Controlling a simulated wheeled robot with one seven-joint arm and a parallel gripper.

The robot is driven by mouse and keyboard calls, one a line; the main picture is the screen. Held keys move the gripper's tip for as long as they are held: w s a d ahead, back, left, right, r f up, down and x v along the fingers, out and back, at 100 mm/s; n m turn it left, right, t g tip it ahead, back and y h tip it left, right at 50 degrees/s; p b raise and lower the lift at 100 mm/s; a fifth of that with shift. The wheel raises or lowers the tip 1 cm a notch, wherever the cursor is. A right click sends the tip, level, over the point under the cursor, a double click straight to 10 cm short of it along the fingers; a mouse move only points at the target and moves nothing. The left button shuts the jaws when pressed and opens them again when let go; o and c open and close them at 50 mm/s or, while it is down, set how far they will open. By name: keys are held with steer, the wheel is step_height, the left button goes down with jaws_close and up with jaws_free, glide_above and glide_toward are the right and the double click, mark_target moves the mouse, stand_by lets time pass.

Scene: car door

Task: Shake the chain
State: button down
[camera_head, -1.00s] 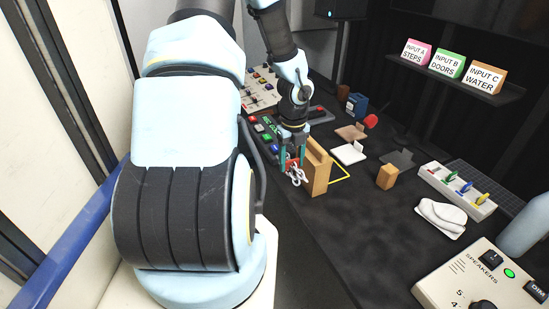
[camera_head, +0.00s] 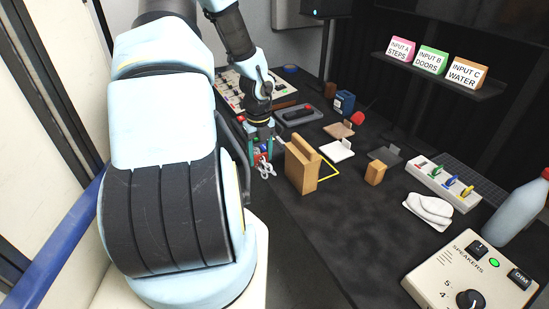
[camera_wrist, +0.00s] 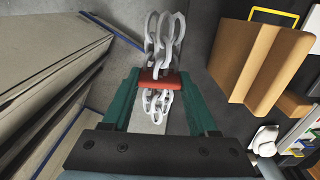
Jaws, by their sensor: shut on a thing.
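The chain is white with thick links (camera_wrist: 160,45) and has a red piece (camera_wrist: 158,80) at its middle. In the wrist view my gripper (camera_wrist: 160,82) has its green fingers shut on the red piece, and links hang on both sides of it. In the head view my gripper (camera_head: 260,150) holds the chain (camera_head: 265,170) left of an upright wooden block (camera_head: 302,165), apart from it. The chain's lower links show below the fingertips. Whether they touch the table cannot be told.
A wooden block (camera_head: 375,172), a white pad (camera_head: 428,210), a row of coloured switches (camera_head: 443,185) and a speaker panel (camera_head: 470,275) stand to the right. Dark table surface (camera_head: 340,225) lies clear in front. A pale wall (camera_wrist: 50,50) is at the left in the wrist view.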

steer(key=s+d+b, duration=0.1)
steer(key=s+d, duration=0.2)
steer(key=d, duration=0.6)
steer(key=shift+s+d, duration=0.15)
steer(key=shift+s, duration=0.1)
steer(key=w+a, duration=0.1)
steer(key=a, duration=0.2)
steer(key=w+a, duration=0.1)
steer(key=a, duration=0.2)
steer(key=w+a+p, duration=0.1)
steer(key=a, duration=0.2)
steer(key=shift+w+a, duration=0.15)
steer(key=shift+w, duration=0.1)
